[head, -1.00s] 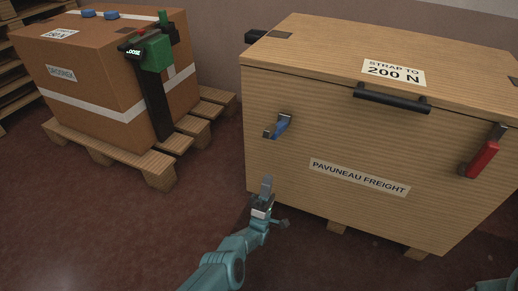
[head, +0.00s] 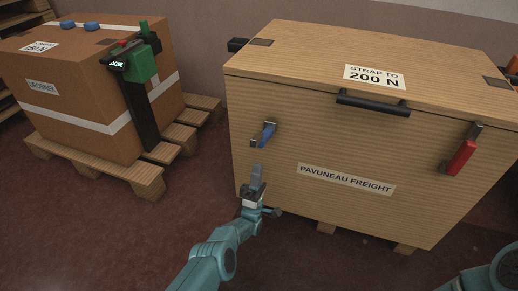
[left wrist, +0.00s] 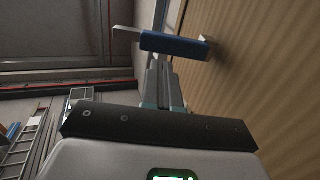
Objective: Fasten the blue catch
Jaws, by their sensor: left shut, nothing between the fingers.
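The blue catch (head: 264,134) is on the left part of the front face of a wooden crate (head: 290,210). Its blue lever stands out from the face at a slant, beside a grey metal plate. In the left wrist view the blue catch (left wrist: 174,46) lies across the picture just beyond the fingertips. My left gripper (head: 258,170) is shut and empty, just below the catch in the head view. In the left wrist view its fingers (left wrist: 160,75) point up toward the lever; I cannot tell whether they touch it. My right gripper is not in view.
A red catch (head: 462,157) is on the right of the crate front. A black handle (head: 372,103) sticks out below the lid edge. A brown carton (head: 75,95) with a green strapping tool (head: 141,63) stands on a pallet (head: 150,183) at left. The floor between is clear.

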